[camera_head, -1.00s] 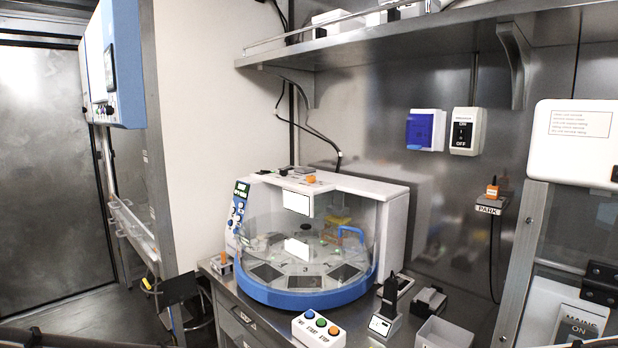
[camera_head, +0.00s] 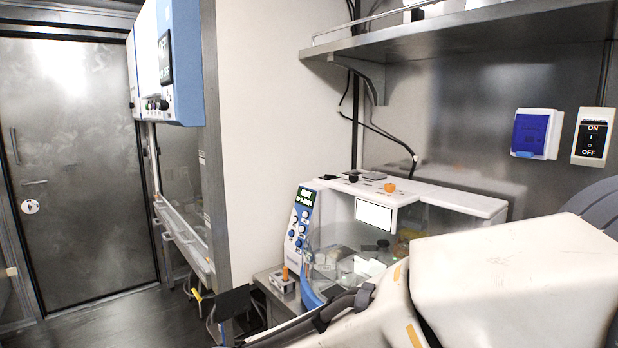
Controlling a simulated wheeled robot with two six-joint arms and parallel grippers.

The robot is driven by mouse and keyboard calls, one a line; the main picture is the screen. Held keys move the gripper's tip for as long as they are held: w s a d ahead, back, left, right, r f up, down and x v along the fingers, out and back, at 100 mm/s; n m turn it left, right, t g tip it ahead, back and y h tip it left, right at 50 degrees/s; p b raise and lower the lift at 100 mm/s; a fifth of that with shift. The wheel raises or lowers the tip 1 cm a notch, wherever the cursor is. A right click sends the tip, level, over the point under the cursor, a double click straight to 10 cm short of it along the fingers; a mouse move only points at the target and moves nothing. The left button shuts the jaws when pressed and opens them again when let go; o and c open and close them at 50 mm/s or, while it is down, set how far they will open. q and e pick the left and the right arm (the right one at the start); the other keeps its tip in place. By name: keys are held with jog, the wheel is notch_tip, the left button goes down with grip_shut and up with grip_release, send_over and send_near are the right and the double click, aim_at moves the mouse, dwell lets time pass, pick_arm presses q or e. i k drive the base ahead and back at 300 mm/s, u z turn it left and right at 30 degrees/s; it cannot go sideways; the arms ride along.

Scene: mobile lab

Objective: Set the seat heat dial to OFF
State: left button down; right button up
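I cannot pick out a dial marked seat heat in the head view. Neither of my grippers shows.
A steel door (camera_head: 85,165) stands at the far left, with open floor (camera_head: 110,318) before it. A steel shelf (camera_head: 450,35) runs across the upper right. A blue-fronted box (camera_head: 536,133) and an ON/OFF switch (camera_head: 592,137) are on the wall below it.

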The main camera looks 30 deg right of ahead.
aim_at(389, 187)
jog(key=u, duration=0.25)
jog(key=i, duration=1.7)
jog(key=z, duration=0.6)
